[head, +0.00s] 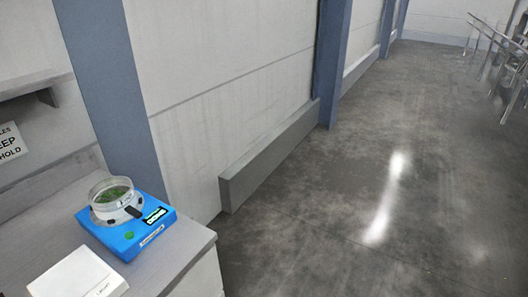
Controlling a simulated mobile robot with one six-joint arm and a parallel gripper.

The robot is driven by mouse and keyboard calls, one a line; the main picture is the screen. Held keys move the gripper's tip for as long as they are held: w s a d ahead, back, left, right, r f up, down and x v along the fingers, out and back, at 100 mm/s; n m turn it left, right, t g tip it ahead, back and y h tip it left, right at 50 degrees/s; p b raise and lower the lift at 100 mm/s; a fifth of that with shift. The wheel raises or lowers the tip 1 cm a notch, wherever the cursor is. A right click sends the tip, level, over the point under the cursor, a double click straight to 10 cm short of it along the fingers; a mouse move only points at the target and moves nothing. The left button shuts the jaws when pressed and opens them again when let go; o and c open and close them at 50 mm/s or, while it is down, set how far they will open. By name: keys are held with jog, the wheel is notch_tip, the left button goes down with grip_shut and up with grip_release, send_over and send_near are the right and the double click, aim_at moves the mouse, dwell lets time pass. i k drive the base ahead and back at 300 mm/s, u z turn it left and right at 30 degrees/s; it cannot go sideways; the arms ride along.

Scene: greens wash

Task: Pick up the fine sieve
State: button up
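No fine sieve is clearly identifiable in the head view. A round, clear-walled container (111,184) with green bits inside sits on a blue scale (133,237) at the lower left. A dark tab shows at the container's front right; I cannot tell whether this container is the sieve. The scale has a small lit display and stands on a grey counter (184,262). My gripper is not in view.
A white box (78,276) lies on the counter in front of the scale. A shelf (35,86) and a sign (10,142) are on the left wall. A low grey ledge (268,155) runs along the wall. Open concrete floor (330,240) fills the right; metal rails (500,50) stand far right.

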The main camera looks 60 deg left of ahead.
aim_at(106, 185)
jog(key=i, duration=0.95)
jog(key=u, duration=1)
jog(key=k, duration=0.15)
jog(key=u, duration=2.4)
jog(key=i, duration=1.5)
jog(key=u, duration=0.1)
